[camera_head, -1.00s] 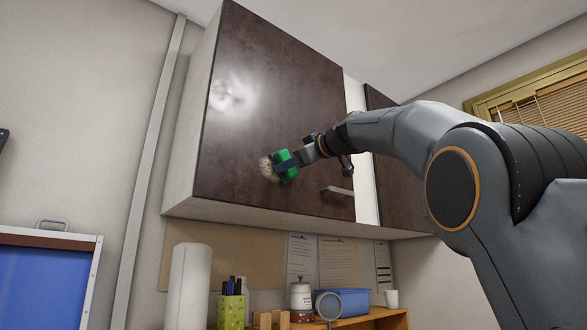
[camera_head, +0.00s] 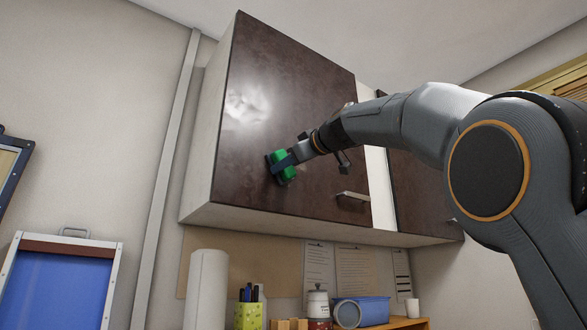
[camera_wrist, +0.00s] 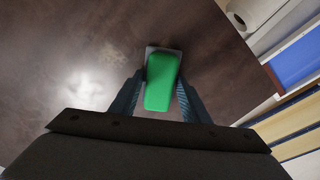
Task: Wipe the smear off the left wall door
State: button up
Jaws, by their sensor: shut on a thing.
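The left wall door (camera_head: 300,95) is the dark brown front of the wall cupboard, shut, with a metal handle (camera_head: 353,197) at its lower right. My gripper (camera_head: 287,163) is shut on a green block (camera_head: 278,158) with a flat grey pad (camera_wrist: 150,49), a wiper by its look. The pad is at the door's lower part, left of the handle; it seems to touch the door. A whitish bright patch (camera_head: 246,106) higher on the door looks like glare, and also shows in the wrist view (camera_wrist: 90,84).
Below the cupboard stand a paper roll (camera_head: 206,290), a green pen cup (camera_head: 249,315), a jar (camera_head: 318,304) and a blue bin (camera_head: 372,310). A blue framed board (camera_head: 60,285) is at lower left.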

jog(key=shift+s+a, duration=0.4)
jog(key=shift+a, duration=0.2)
jog(key=shift+r+p, duration=0.75)
jog(key=shift+r, duration=0.2)
jog(key=shift+w+d+f+p, duration=0.1)
jog(key=shift+w+d+p, duration=0.2)
jog(key=shift+w+d, duration=1.15)
jog(key=shift+w+d+p, duration=0.3)
jog(key=shift+w+d, duration=0.5)
jog(key=shift+d, duration=1.1)
jog(key=shift+w+d+f+p, duration=0.1)
jog(key=shift+w+d+p, duration=0.2)
jog(key=shift+w+d, duration=1.15)
jog(key=shift+s+d, duration=0.25)
jog(key=shift+s, duration=0.05)
jog(key=b+v, duration=0.4)
jog(key=v, duration=0.2)
jog(key=shift+s+r, duration=0.1)
